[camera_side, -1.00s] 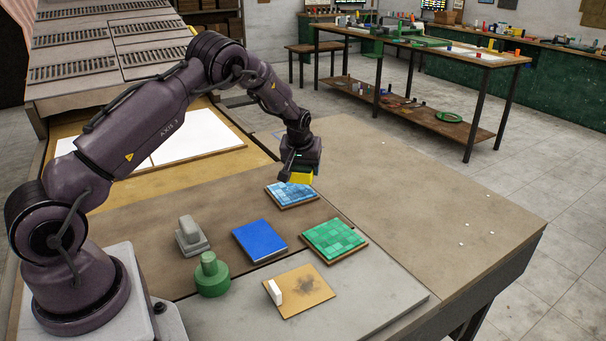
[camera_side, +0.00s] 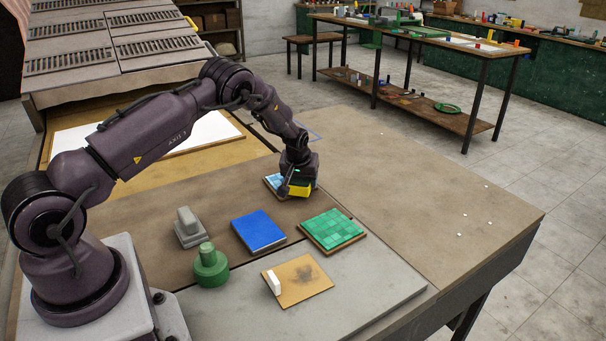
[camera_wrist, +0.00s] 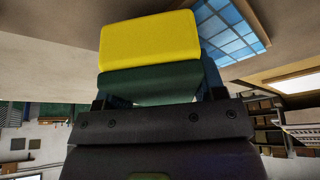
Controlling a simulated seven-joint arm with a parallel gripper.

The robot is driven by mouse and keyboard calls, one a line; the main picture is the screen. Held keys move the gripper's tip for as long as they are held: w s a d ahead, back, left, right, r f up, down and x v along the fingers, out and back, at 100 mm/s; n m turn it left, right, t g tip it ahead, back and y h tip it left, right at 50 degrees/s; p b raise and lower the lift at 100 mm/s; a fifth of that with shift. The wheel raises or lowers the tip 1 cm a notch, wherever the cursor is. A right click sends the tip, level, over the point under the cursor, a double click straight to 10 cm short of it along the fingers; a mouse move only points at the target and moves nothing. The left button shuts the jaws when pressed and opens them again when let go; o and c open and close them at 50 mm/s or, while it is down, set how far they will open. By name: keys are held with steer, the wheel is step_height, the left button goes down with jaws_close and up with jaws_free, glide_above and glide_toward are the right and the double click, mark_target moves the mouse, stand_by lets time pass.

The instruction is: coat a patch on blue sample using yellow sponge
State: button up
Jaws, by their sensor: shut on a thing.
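My gripper (camera_side: 297,183) is shut on the yellow sponge (camera_side: 300,190), which has a dark green layer. In the wrist view the sponge (camera_wrist: 150,40) sits across the front of my gripper (camera_wrist: 157,98). The blue sample (camera_side: 272,181), a board of light-blue tiles with a brown edge, lies at the far side of the work area. My gripper and the sponge are low at it and hide most of it in the side view. A corner of its tiled face shows in the wrist view (camera_wrist: 226,32). I cannot tell if the sponge touches it.
A green-tiled board (camera_side: 331,230), a plain blue slab (camera_side: 258,231), a grey block with a handle (camera_side: 188,230) and a green knobbed tool (camera_side: 210,267) stand nearer. A tan board (camera_side: 302,281) with a dark smudge and a white piece lies in front. The table's right side is clear.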

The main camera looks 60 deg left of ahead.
mark_target(293, 179)
steer(key=shift+a, duration=1.95)
steer(key=shift+a+r, duration=0.1)
steer(key=shift+a, duration=0.35)
steer(key=shift+w+a, duration=0.1)
steer(key=shift+a, duration=2.15)
steer(key=shift+d, duration=5)
steer(key=shift+s+d, duration=0.2)
steer(key=shift+s, duration=0.1)
steer(key=shift+s+a, duration=0.1)
steer(key=shift+s, duration=1.05)
steer(key=shift+s+a, duration=0.2)
steer(key=shift+w+a, duration=0.2)
steer(key=shift+a, duration=4.7)
steer(key=shift+w+d, duration=0.1)
steer(key=shift+d, duration=2.25)
steer(key=shift+s+d, duration=0.15)
steer(key=shift+d, duration=1.15)
steer(key=shift+s+d, duration=0.1)
steer(key=shift+d, duration=1.45)
steer(key=shift+a+r, duration=0.1)
steer(key=shift+r, duration=3.85)
